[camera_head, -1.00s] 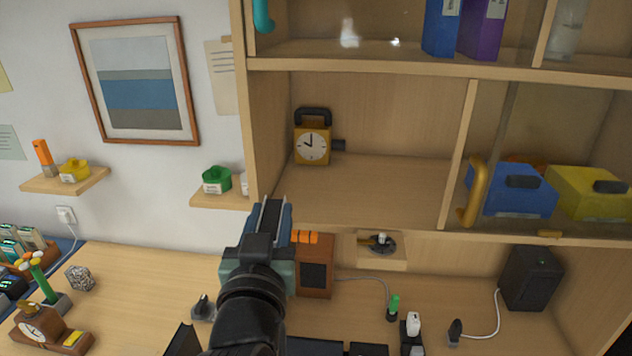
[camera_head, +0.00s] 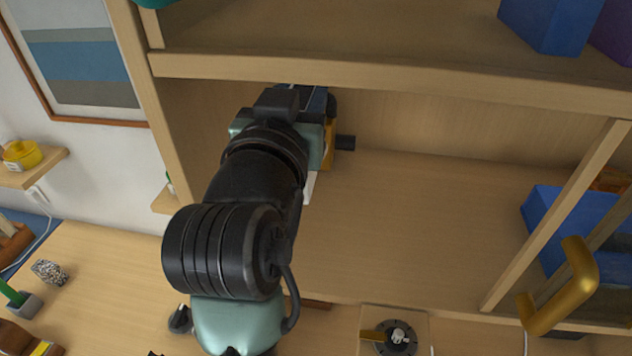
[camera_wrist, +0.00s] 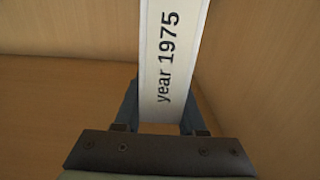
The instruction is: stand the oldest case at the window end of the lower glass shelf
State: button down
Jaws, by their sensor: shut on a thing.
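My gripper (camera_head: 308,104) is inside the open compartment of the wooden cabinet, at its left end, close to the left side wall. It is shut on a white case (camera_wrist: 168,60) whose spine reads "year 1975" in the wrist view. The case stands between the two blue fingers, with wood panels around it. In the head view my arm hides most of the case; a white patch (camera_head: 309,187) below the gripper may be part of it. The shelf board (camera_head: 420,220) of this compartment is bare to the right. No window shows.
A yellow clock (camera_head: 328,150) with a dark knob stands just behind my gripper, mostly hidden. A divider (camera_head: 560,215) separates off a right bay with a blue box (camera_head: 570,225) and a gold handle (camera_head: 565,290). An upper board (camera_head: 380,85) runs close above my gripper.

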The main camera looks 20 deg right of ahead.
jog(key=shift+f, duration=0.15)
jog(key=f, duration=0.3)
jog(key=f+p, duration=0.1)
jog(key=shift+s+a+f, duration=0.15)
jog(key=shift+s+f, duration=0.1)
jog(key=shift+w+f+p, duration=0.1)
jog(key=shift+f+p, duration=0.3)
jog(key=shift+f, duration=2.1)
jog(key=shift+c, duration=2.4)
grip_release()
